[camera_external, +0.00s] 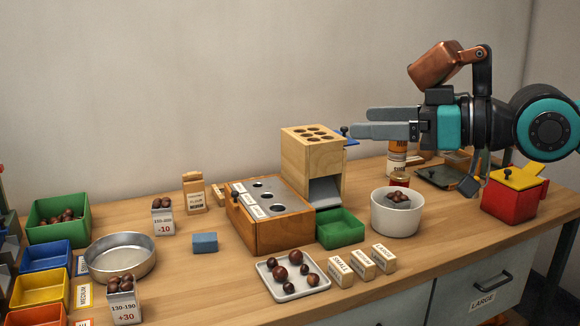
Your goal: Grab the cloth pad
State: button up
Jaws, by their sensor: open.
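A small blue block-shaped pad (205,242), which looks like the cloth pad, lies flat on the wooden table left of the middle. It sits left of the wooden box with round holes and right of the round metal pan. My gripper (361,122) is at the upper right, raised above the table, with its grey fingers pointing left. It is open and I see nothing between the fingers. It is well to the right of the pad and higher, not touching it.
A tall wooden block with holes (311,160), the holed box (270,214) and a green tray (340,228) stand between gripper and pad. A white bowl (396,212) is below the gripper. A chestnut tray (293,277) is in front. Bare table lies around the pad.

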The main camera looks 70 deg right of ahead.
jog(key=w+d+m+g, duration=0.3)
jog(key=w+g, duration=0.1)
jog(key=w, duration=0.9)
jog(key=m+g, duration=0.8)
jog(key=g, duration=0.5)
send_over(204, 237)
jog(key=f, duration=3.1)
jog(key=shift+w+d, duration=0.1)
jog(key=shift+d, duration=0.1)
jog(key=shift+a+f, duration=0.15)
jog(key=shift+f, duration=2.85)
jog(key=shift+c, duration=0.4)
jog(key=c, duration=1)
